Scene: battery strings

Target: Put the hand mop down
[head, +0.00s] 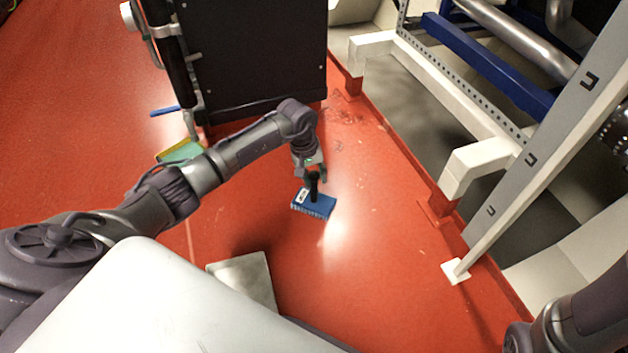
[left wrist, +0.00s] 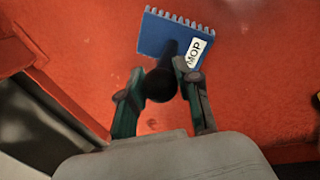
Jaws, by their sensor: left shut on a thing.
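The hand mop (head: 318,205) has a blue block head with a toothed edge, a white label and a black upright handle. My left gripper (head: 312,177) is shut on the black handle from above. In the left wrist view the mop head (left wrist: 160,38) shows beyond the fingers with its "MOP" label, and the handle end sits between the two fingers of the left gripper (left wrist: 165,88). The mop is over the red floor; I cannot tell whether it touches it. My right gripper is not in view; only part of my right arm shows at the lower right.
A black cabinet (head: 255,55) stands at the back. A blue stick (head: 165,111) and a green and yellow item (head: 181,152) are beside it. A white metal frame (head: 470,165) lines the right side. A grey plate (head: 245,280) is near my base. Red floor (head: 370,260) around the mop is clear.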

